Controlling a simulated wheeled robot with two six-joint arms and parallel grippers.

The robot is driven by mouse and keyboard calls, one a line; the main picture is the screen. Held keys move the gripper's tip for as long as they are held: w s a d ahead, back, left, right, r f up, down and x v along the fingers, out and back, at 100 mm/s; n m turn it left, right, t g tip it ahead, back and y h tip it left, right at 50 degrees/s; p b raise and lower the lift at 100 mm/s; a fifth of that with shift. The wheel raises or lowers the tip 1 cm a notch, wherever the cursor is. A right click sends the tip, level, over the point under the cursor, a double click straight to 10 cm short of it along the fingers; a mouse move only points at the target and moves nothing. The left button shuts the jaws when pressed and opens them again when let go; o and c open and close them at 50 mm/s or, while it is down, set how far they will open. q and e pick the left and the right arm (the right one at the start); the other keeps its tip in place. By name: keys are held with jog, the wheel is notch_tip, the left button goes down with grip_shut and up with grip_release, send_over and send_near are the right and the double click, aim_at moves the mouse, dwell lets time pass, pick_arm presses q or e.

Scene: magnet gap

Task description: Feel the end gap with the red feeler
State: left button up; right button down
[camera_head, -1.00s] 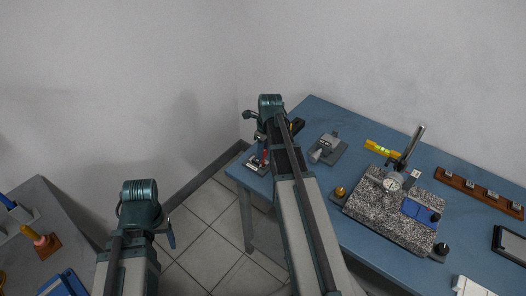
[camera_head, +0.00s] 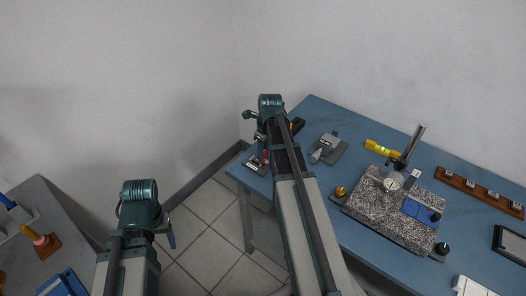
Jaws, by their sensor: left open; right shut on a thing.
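My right gripper (camera_head: 263,146) is over the near left corner of the blue table (camera_head: 312,112), mostly hidden by its own arm. It is shut on the red feeler (camera_head: 265,156), of which only a small red part shows. Directly below is a small dark fixture with a white label (camera_head: 255,165). The end gap itself is too small to make out, and I cannot tell whether the feeler touches it. My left gripper (camera_head: 171,240) is open and empty over the floor, left of the blue table.
A grey gauge block (camera_head: 328,147), a yellow level (camera_head: 381,149) and a brass knob (camera_head: 340,191) are to the right. A granite plate (camera_head: 377,217) carries a dial stand (camera_head: 413,146). A wooden rack (camera_head: 466,187) is farther right. A grey table (camera_head: 45,200) is at left.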

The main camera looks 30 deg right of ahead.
jog(key=shift+r, duration=0.1)
jog(key=shift+r+p, duration=2.45)
jog(key=shift+p, duration=0.05)
